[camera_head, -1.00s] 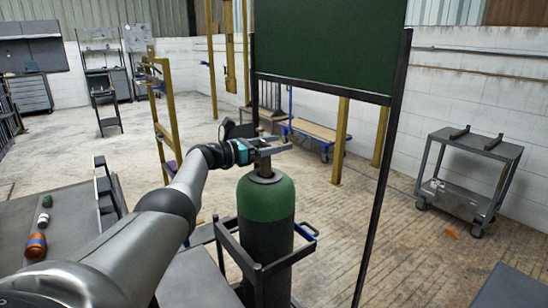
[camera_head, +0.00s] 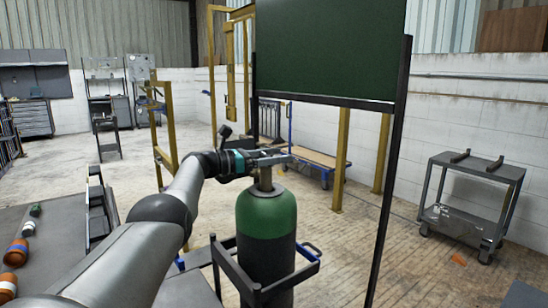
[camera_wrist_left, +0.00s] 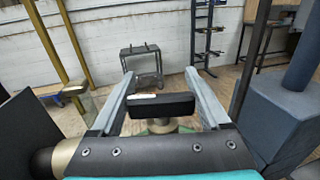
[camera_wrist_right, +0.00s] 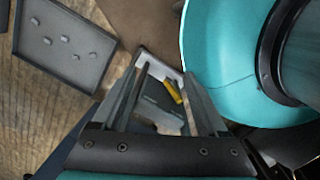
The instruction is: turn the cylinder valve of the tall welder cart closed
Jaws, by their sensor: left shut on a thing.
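The tall welder cart has a dark frame (camera_head: 262,290) around a dark gas cylinder with a green top (camera_head: 266,214). The cylinder stands upright, with its valve neck (camera_head: 265,178) on top. My left gripper (camera_head: 282,158) reaches in from the left at the height of the valve. In the left wrist view its two fingers (camera_wrist_left: 163,88) stand on either side of a black valve handle (camera_wrist_left: 160,105), and it is shut on this handle. My right gripper (camera_wrist_right: 165,66) shows only in the right wrist view. Its fingers are apart, with no held thing visible.
A dark green panel (camera_head: 330,48) on black posts stands just behind and right of the cylinder. A grey two-shelf trolley (camera_head: 470,200) stands at the right. A table at the left holds orange and other small items (camera_head: 16,252). Yellow posts (camera_head: 341,160) stand behind.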

